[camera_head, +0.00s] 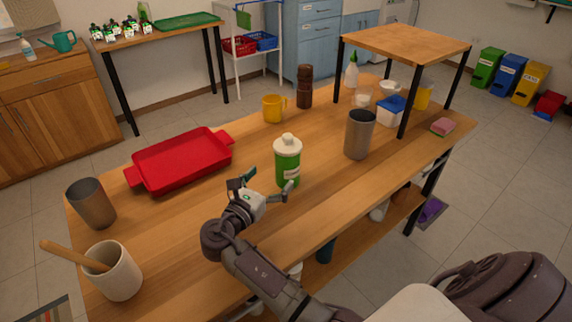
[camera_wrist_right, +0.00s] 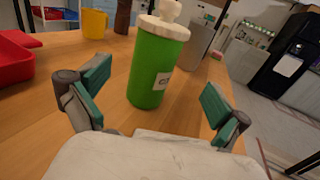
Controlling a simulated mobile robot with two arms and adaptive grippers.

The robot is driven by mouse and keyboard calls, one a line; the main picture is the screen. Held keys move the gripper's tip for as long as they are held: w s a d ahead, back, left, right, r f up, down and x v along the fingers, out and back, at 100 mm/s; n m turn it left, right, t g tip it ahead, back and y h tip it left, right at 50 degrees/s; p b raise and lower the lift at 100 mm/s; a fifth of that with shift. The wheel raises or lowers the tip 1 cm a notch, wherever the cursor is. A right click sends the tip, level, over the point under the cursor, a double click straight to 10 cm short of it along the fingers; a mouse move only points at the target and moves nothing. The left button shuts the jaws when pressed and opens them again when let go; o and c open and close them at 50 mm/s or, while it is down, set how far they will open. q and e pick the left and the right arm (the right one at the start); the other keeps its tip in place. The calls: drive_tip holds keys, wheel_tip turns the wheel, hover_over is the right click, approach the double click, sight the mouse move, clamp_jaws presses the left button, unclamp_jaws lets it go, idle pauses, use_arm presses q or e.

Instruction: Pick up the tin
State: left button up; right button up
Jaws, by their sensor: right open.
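A green tin (camera_head: 288,162) with a white knobbed lid and a small pale label stands upright on the wooden table. My right gripper (camera_head: 267,183) is open just on the near side of the tin, its fingers pointing toward it. In the right wrist view the green tin (camera_wrist_right: 158,68) stands ahead between the two spread teal-padded fingers (camera_wrist_right: 155,82), with table visible on both sides of it. I see no contact. My left gripper is not in view.
A red tray (camera_head: 180,160) lies left of the tin, and a grey metal cup (camera_head: 359,135) stands to its right. A yellow mug (camera_head: 273,109) and brown grinder (camera_head: 305,87) stand behind. A white crock (camera_head: 113,272) with a wooden handle is near left.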

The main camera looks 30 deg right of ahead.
sight(282, 164)
drive_tip(key=x, duration=0.4)
drive_tip(key=shift+w, duration=0.15)
drive_tip(key=shift+w+d, duration=0.15)
drive_tip(key=shift+d, duration=0.1)
drive_tip(key=x, duration=0.4)
drive_tip(key=shift+w+d+r+p, duration=0.2)
drive_tip(key=shift+w+p, duration=0.05)
drive_tip(key=shift+p, duration=0.1)
drive_tip(key=shift+w+d, duration=0.1)
drive_tip(key=shift+d, duration=0.05)
drive_tip(key=shift+c, duration=1.2)
drive_tip(key=c, duration=1.1)
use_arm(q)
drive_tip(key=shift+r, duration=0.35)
use_arm(e)
drive_tip(key=shift+c, duration=0.4)
drive_tip(key=shift+r, duration=0.15)
